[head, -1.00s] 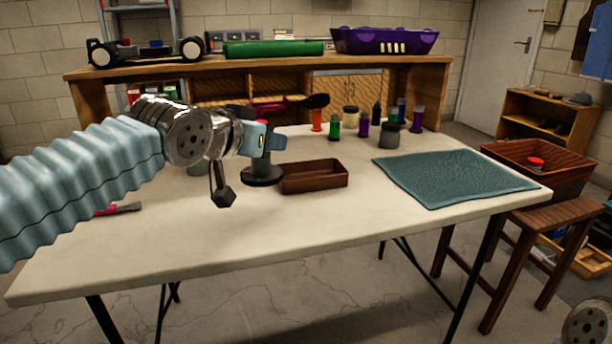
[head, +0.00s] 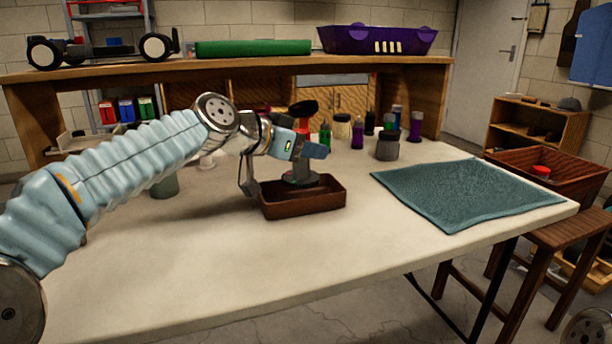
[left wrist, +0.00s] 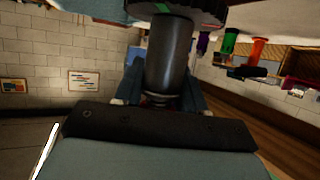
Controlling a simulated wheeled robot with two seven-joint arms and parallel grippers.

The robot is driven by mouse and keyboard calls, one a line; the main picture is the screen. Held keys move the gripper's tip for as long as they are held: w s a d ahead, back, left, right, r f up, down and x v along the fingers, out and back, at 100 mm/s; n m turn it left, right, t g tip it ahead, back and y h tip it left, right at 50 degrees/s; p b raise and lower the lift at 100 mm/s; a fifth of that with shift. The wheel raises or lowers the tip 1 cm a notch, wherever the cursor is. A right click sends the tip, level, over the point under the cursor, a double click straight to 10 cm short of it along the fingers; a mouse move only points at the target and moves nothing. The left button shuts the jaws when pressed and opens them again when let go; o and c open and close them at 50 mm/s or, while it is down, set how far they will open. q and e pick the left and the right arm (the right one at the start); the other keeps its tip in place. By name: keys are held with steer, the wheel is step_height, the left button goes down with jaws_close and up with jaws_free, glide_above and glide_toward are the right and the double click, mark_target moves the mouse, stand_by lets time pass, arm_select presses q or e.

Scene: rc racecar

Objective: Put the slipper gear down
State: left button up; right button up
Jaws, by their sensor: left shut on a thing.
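My left gripper (head: 304,149) is shut on the slipper gear (head: 301,177), a dark grey piece with a wide round disc at its lower end. The gear hangs upright, disc down, over the small brown tray (head: 304,208). The disc overlaps the tray's back part in the picture; I cannot tell if it touches the tray floor. The left wrist view shows the gear's dark shaft (left wrist: 169,60) between the two blue fingers (left wrist: 163,92), with the toothed disc cut off at the top edge. My right gripper is not in view.
The teal mat (head: 465,192) lies right of the tray, with clear table between. Several bottles and jars, including a grey jar (head: 387,147), stand behind. A wooden stool with a brown crate (head: 550,170) is at the right. The front of the table is clear.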

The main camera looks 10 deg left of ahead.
mark_target(306, 171)
arm_select(q)
steer(key=shift+w+a+f, duration=0.25)
steer(key=shift+w+f, duration=0.5)
steer(key=shift+f, duration=0.2)
steer(key=shift+w+a+f+b, duration=0.1)
steer(key=shift+f+b, duration=0.15)
steer(key=shift+f, duration=0.4)
steer(key=shift+w+d+f+b, duration=0.15)
steer(key=shift+f+b, duration=0.1)
steer(key=shift+f, duration=0.35)
steer(key=shift+w+a+f+b, duration=0.15)
steer(key=shift+f+b, duration=0.1)
steer(key=shift+f, duration=0.4)
steer(key=shift+s, duration=0.1)
steer(key=shift+f, duration=0.2)
steer(key=o, duration=1.1)
steer(key=shift+r, duration=0.15)
